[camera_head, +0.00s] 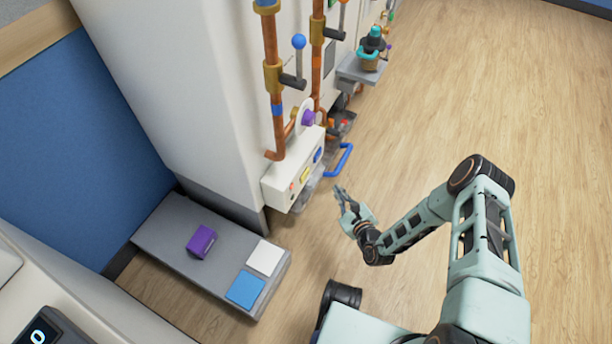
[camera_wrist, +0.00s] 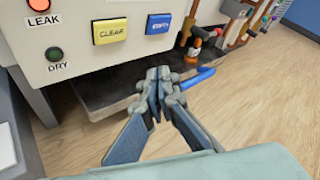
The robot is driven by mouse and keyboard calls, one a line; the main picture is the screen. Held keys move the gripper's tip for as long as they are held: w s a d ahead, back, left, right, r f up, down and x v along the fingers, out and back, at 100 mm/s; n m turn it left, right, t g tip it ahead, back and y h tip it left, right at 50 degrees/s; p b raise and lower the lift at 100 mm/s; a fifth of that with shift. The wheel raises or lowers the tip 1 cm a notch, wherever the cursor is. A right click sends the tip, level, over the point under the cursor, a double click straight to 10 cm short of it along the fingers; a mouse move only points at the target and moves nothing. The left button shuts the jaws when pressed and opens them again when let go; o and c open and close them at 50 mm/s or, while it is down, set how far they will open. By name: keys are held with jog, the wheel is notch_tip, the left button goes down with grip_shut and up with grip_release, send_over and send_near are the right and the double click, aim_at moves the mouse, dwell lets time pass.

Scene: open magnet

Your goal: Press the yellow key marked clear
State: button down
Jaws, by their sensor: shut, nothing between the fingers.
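The yellow key marked CLEAR (camera_wrist: 109,30) is on the front of a white control box (camera_wrist: 75,60), upper middle of the wrist view. In the head view the yellow key (camera_head: 305,174) is small, on the front of the box (camera_head: 280,185). A blue key (camera_wrist: 158,24) sits just right of it; its lettering is hard to read. My gripper (camera_wrist: 157,75) is shut and empty, below and right of the yellow key in the wrist view, apart from it. In the head view my gripper (camera_head: 341,190) is in front of the box, to its right.
A red LEAK lamp (camera_wrist: 39,5) and a green DRY lamp (camera_wrist: 54,54) sit left of the keys. A blue handle (camera_head: 340,160) sticks out near the box. Copper pipes (camera_head: 272,90) rise behind it. A grey low platform (camera_head: 160,225) bears a purple block (camera_head: 201,241). Floor is clear rightward.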

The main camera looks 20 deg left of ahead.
jog(key=b, duration=0.2)
send_near(308, 174)
jog(key=shift+w+d+f+x, duration=0.1)
jog(key=shift+d+x, duration=0.05)
jog(key=shift+x, duration=0.75)
jog(key=shift+w+d+f+x, duration=0.1)
jog(key=shift+d+x, duration=0.05)
jog(key=shift+x, duration=0.75)
jog(key=shift+w+d+f+x, duration=0.1)
jog(key=shift+d+x, duration=0.1)
jog(key=shift+x, duration=0.7)
jog(key=shift+a, duration=0.2)
jog(key=shift+w+a, duration=0.1)
jog(key=shift+a, duration=0.2)
jog(key=shift+a, duration=0.45)
jog(key=shift+d+p, duration=0.15)
jog(key=shift+p, duration=0.15)
jog(key=shift+d+p, duration=0.3)
jog(key=shift+d, duration=0.45)
jog(key=shift+s+d+p, duration=0.15)
jog(key=shift+d+p, duration=0.2)
jog(key=shift+d, duration=0.9)
jog(key=shift+s+d+p, duration=0.1)
jog(key=shift+d+p, duration=0.2)
jog(key=shift+d, duration=0.95)
